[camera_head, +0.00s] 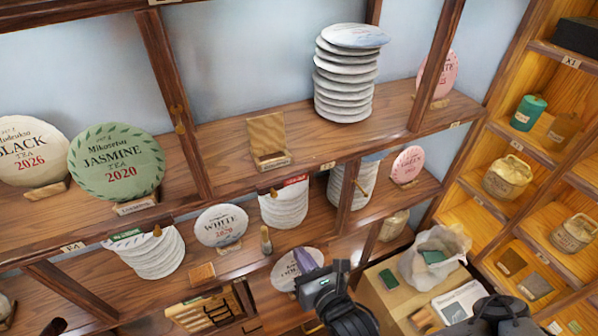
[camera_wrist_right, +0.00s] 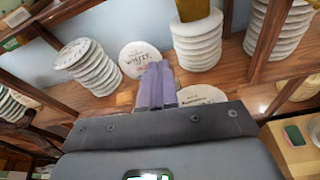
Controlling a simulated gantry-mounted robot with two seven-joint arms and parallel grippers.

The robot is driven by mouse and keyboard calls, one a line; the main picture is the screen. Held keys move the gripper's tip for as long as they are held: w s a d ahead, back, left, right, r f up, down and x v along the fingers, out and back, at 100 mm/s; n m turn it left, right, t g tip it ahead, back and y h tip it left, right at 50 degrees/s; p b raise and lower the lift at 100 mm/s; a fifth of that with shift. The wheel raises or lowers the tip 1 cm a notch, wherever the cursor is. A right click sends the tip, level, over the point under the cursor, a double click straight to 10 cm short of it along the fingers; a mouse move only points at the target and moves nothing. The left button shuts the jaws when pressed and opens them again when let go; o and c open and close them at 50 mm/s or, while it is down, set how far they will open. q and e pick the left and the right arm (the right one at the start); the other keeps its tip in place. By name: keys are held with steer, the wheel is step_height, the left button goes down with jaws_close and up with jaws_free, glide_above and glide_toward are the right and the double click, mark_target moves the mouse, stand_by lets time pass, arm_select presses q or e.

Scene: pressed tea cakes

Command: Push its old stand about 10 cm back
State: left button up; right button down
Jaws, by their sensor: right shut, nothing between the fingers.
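An empty wooden stand (camera_head: 268,145) with an upright back and a small front label stands on the upper shelf (camera_head: 225,135), left of a tall stack of white tea cakes (camera_head: 346,75). My right gripper (camera_head: 309,262) is below and to the right of the stand, apart from it, in front of the lower shelf. Its pale purple fingers are together with nothing between them; they also show in the right wrist view (camera_wrist_right: 156,85). Behind them are a white tea cake on display (camera_wrist_right: 140,58) and another white cake partly hidden by the gripper. My left gripper is not clearly visible.
A green jasmine cake (camera_head: 117,162) stands left of the stand, beyond a wooden post (camera_head: 172,90). A pink cake (camera_head: 437,75) stands at the right. Bare shelf lies behind the stand. Below are stacked cakes (camera_head: 284,205) and a small bottle (camera_head: 266,240).

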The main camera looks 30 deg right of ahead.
steer(key=w+d+r+n+t, duration=0.1)
steer(key=w+d+r+t, duration=0.3)
steer(key=r, duration=0.5)
steer(key=g+b, duration=0.1)
glide_toward(277, 161)
steer(key=shift+h, duration=0.3)
steer(key=w, duration=0.5)
steer(key=shift+w+a+r, duration=0.1)
steer(key=shift+w+r, duration=0.1)
steer(key=shift+w, duration=0.15)
steer(key=shift+w+f, duration=0.1)
steer(key=shift+w, duration=0.45)
